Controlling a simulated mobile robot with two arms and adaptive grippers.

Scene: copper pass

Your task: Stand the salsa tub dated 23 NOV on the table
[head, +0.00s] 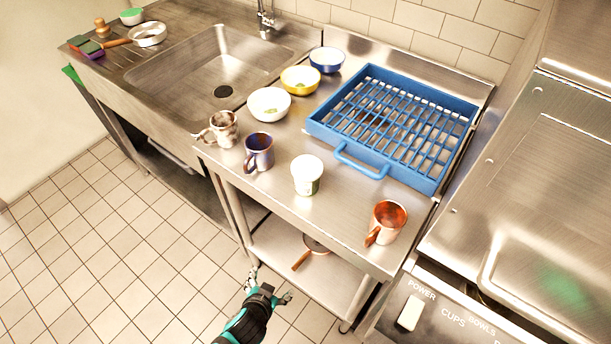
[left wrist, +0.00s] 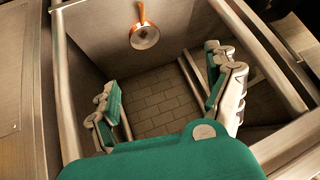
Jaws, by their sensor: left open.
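My left gripper (head: 270,285) is open and empty in front of the table, below and apart from the tub. Its spread fingers also show in the left wrist view (left wrist: 172,92), with nothing between them. My right gripper is not in view.
Bowls (head: 269,104) and a blue rack (head: 447,170) stand behind. A pan (left wrist: 145,37) lies on the lower shelf. A steel machine (head: 540,190) is at right.

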